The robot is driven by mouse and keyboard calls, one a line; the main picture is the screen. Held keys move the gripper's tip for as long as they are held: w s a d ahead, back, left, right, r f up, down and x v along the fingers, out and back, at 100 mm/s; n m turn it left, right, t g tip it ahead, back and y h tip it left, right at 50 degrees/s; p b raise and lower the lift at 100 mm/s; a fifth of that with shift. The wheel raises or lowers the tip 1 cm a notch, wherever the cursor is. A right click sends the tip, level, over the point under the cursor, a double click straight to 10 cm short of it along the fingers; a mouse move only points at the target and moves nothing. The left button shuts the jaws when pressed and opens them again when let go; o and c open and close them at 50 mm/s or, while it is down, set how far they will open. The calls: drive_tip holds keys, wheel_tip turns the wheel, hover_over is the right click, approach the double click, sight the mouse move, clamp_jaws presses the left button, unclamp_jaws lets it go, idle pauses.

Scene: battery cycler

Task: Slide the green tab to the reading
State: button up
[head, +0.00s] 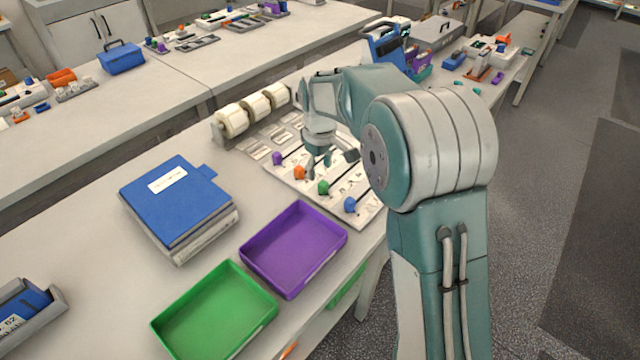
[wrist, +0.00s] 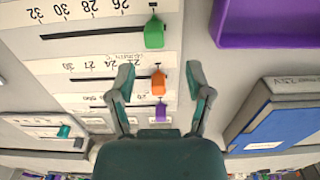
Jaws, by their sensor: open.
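The green tab (head: 323,187) sits on a white slider board (head: 366,211) with slots and printed scales. In the wrist view the green tab (wrist: 154,32) is at the right end of its dark slot (wrist: 95,32), with upside-down numbers 26, 28, 30 and 32 running leftward beside it. My gripper (head: 320,162) is above the board, near the orange and green tabs. Its fingers (wrist: 161,72) are spread wide and empty, with the orange tab (wrist: 158,82) showing between them and the green tab beyond the tips. I cannot tell which reading is meant.
The purple tab (head: 277,158) and blue tab (head: 350,205) are on the same board. A purple tray (head: 293,283) and a green tray (head: 215,318) stand in front. A blue binder (head: 175,196) lies left. White rolls (head: 232,121) stand behind.

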sight(325, 183)
drive_tip(key=f, duration=0.2)
drive_tip(key=d+f, duration=0.1)
drive_tip(key=f, duration=0.2)
drive_tip(key=shift+d+f, duration=0.25)
drive_tip(key=shift+f, duration=0.3)
drive_tip(key=shift+a+f, duration=0.15)
drive_tip(key=shift+a, duration=0.35)
drive_tip(key=shift+d, duration=0.3)
clamp_jaws()
